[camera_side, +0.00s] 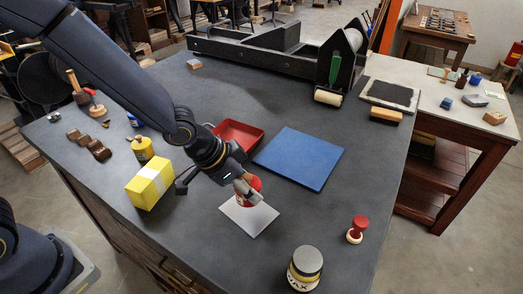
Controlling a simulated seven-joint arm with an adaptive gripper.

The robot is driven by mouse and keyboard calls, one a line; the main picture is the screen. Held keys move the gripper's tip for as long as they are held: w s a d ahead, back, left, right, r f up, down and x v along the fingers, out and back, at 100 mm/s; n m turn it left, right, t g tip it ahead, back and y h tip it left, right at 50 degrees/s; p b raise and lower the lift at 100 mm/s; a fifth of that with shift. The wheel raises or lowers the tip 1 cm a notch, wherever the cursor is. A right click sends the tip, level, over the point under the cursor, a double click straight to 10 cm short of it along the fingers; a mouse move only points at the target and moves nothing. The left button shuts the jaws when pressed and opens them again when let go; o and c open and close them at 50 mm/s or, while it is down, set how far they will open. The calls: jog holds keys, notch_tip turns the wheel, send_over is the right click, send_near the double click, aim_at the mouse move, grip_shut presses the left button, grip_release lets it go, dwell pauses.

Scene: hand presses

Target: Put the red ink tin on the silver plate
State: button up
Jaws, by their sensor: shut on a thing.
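The red ink tin (256,183) is small and round with a pale label, partly hidden behind my fingers. My gripper (248,192) is shut on it and points down from the left. The silver plate (256,222) is a flat pale square on the dark bench top, directly below the tin in the picture. The tin covers part of the plate's far side. I cannot tell whether the tin touches the plate or hangs just above it.
A red tray (238,133) and a blue board (300,158) lie behind my gripper. A red-handled stamp (357,229) and a dark-lidded jar (305,268) stand right and in front. Bench space is clear right of the plate.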

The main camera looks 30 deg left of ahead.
jog(key=shift+w+f, duration=0.1)
jog(key=shift+f, duration=2.25)
jog(key=o, duration=1.4)
jog(key=shift+f, duration=0.15)
jog(key=shift+a+r, duration=0.15)
jog(key=shift+r, duration=0.3)
jog(key=shift+v, duration=5.65)
jog(key=shift+a, duration=0.1)
